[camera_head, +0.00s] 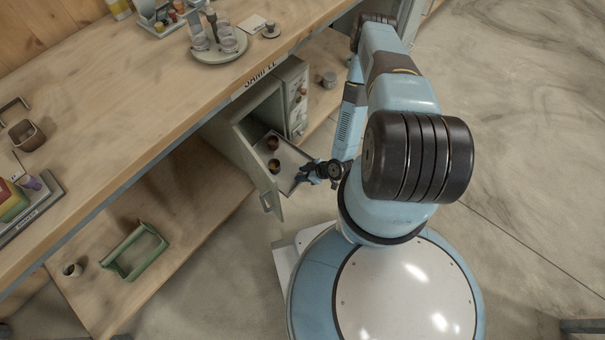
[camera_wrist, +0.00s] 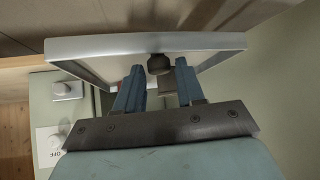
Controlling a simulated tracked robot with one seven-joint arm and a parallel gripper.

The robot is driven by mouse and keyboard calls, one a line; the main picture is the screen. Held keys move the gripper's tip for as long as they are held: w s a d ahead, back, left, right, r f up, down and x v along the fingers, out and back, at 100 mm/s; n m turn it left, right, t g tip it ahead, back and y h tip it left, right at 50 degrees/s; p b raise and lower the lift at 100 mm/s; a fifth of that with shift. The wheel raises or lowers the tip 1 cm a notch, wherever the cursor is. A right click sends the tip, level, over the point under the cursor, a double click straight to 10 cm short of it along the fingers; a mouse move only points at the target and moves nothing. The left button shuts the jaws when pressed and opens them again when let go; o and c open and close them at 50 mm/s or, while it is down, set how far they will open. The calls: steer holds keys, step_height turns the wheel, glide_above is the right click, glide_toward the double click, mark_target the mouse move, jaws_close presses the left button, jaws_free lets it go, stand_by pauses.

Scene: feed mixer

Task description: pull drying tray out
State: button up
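The drying tray (camera_head: 292,159), a pale shallow tray, sits partly out of the open cabinet (camera_head: 262,106) under the bench. Two dark round pieces lie on it. My gripper (camera_head: 308,175) is at the tray's outer edge. In the wrist view, the tray's light metal rim (camera_wrist: 90,45) runs across the top. My gripper's two blue fingers (camera_wrist: 159,68) are apart, with a small dark knob (camera_wrist: 158,63) between their tips. A gap seems to show on each side of the knob; whether either finger touches it cannot be told.
The cabinet door (camera_head: 255,174) stands open to the left of the tray. A small unit with knobs (camera_head: 297,98) is right of the cabinet opening. The wooden bench top (camera_head: 130,95) overhangs above. A green holder (camera_head: 137,252) is on the lower shelf. Floor at right is clear.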

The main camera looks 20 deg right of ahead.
steer(key=shift+o, duration=1.1)
steer(key=shift+r, duration=0.1)
steer(key=v, duration=1.3)
steer(key=shift+d, duration=0.3)
steer(key=shift+r, duration=0.15)
